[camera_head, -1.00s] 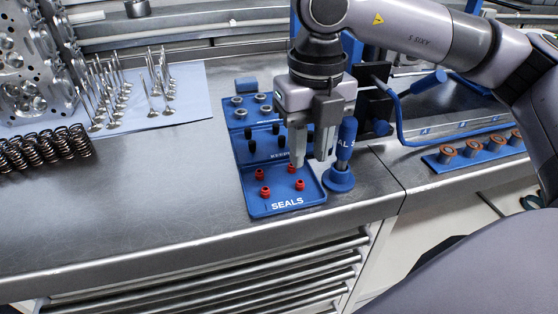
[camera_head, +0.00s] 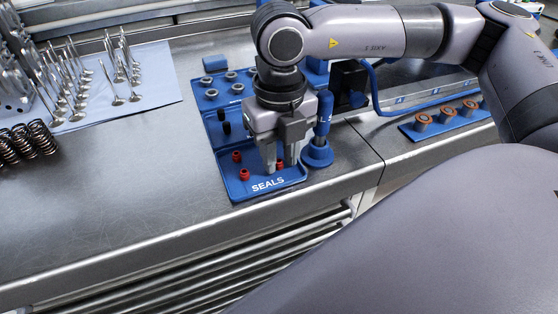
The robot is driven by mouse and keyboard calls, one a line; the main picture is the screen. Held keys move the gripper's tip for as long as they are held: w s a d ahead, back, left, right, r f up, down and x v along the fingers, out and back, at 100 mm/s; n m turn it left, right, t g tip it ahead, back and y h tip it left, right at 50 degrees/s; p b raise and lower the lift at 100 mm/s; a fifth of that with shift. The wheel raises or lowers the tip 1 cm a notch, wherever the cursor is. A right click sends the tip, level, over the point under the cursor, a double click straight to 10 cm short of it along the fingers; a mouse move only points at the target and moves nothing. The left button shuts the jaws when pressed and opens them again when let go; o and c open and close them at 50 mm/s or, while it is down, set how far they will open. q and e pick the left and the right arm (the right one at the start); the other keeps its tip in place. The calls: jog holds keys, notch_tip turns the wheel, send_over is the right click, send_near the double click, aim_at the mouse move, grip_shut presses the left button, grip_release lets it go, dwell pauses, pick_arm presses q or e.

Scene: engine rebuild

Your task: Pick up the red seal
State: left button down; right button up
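Small red seals lie in the front section of a blue tray (camera_head: 238,190) marked SEALS. One red seal (camera_head: 236,156) is at the back left and another (camera_head: 244,174) at the front left. A third red seal (camera_head: 280,165) shows in the gap between the fingers of my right gripper (camera_head: 281,168). The gripper points down, low over the tray's right part, with its fingers apart. I cannot tell whether the fingers touch that seal. The fingers may hide more of the tray. My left gripper is not in view.
A blue tool on a round base (camera_head: 317,154) stands close right of the gripper. Trays behind hold black and metal rings. Valves (camera_head: 117,98) stand on a sheet at left, beside springs (camera_head: 38,140). Copper-coloured parts (camera_head: 447,115) sit on a blue strip at right. The bench's left front is clear.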

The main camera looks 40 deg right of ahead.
grip_shut()
jog(key=shift+r, duration=0.1)
